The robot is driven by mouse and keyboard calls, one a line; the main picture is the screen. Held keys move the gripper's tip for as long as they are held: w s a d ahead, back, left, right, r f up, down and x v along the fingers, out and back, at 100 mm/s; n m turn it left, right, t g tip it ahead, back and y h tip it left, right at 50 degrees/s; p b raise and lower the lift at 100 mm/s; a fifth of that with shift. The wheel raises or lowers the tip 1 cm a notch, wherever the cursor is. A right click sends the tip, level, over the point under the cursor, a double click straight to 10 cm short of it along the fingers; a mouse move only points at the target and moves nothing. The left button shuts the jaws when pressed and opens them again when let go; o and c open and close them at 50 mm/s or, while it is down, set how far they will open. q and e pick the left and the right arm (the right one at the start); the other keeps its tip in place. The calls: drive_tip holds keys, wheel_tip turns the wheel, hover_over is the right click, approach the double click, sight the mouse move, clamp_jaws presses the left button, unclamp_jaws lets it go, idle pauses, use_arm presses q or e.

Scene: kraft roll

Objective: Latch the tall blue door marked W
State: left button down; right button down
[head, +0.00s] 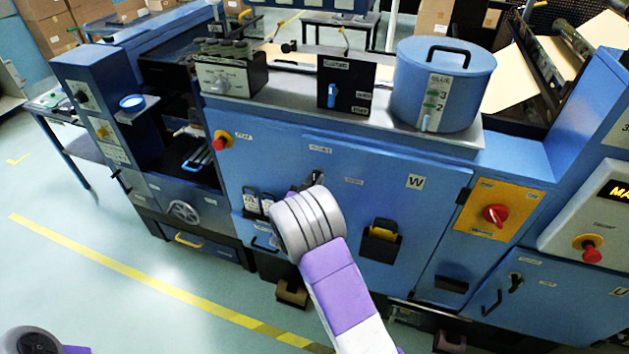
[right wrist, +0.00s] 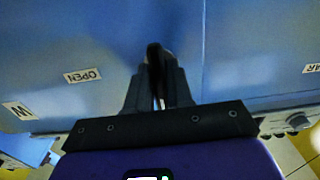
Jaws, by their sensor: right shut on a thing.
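The tall blue door marked W (head: 415,220) is in the middle of the machine front in the head view. It looks about flush with the frame, but I cannot tell whether it is fully seated. Its dark latch handle (right wrist: 153,58) is near the door's left edge. My right gripper (head: 318,184) is shut on the handle, and my wrist hides much of it in the head view. In the right wrist view the fingers (right wrist: 157,88) are on both sides of the handle. An OPEN label (right wrist: 83,75) is beside it. My left gripper is out of view.
A black pocket (head: 381,241) sticks out low on the door. A red knob on a yellow plate (head: 495,214) is to the right, and a red button (head: 221,141) is to the left. A blue glue pot (head: 443,85) stands on top. Clear floor lies in front on the left.

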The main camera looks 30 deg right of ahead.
drive_tip(key=c, duration=1)
unclamp_jaws()
drive_tip(key=shift+a, duration=0.1)
drive_tip(key=v, duration=0.7)
drive_tip(key=shift+s, duration=0.15)
drive_tip(key=shift+a, duration=0.1)
